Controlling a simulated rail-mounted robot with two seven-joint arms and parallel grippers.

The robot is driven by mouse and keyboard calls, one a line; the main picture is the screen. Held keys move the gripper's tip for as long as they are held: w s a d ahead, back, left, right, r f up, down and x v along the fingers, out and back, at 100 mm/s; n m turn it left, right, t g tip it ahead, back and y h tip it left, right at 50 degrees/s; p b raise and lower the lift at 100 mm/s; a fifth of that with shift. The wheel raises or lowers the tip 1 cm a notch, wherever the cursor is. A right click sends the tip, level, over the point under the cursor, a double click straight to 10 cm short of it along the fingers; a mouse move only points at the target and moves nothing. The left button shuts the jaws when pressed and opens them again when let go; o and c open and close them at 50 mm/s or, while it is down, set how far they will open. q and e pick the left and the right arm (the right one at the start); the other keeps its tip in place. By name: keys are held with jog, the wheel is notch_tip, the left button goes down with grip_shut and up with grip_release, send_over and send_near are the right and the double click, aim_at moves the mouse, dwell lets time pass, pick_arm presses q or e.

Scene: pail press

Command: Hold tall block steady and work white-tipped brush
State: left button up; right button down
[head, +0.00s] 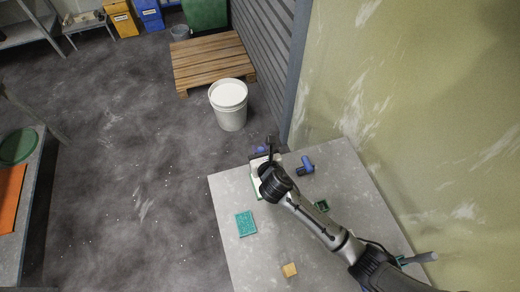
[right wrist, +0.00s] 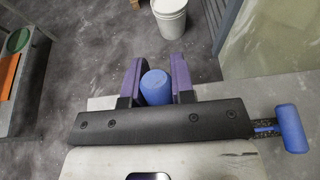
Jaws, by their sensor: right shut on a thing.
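My right gripper (head: 262,150) is over the far-left edge of the grey table (head: 225,195). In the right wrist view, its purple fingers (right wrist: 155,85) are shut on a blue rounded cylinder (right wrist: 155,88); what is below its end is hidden. A second blue piece with a dark textured part (head: 305,165) lies on the table just right of the gripper; it also shows in the right wrist view (right wrist: 291,128). I cannot make out a tall block or a white tip on a brush. My left gripper is not in view.
A white pail (head: 229,115) stands on the floor beyond, before a wooden pallet (head: 210,62). A wall (head: 385,100) bounds the right.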

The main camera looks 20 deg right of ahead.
jog(key=shift+f, duration=0.15)
dwell(0.3)
jog(key=shift+f, duration=0.45)
dwell(0.8)
dwell(0.8)
jog(key=shift+f, duration=0.15)
dwell(0.8)
jog(key=shift+p, duration=0.35)
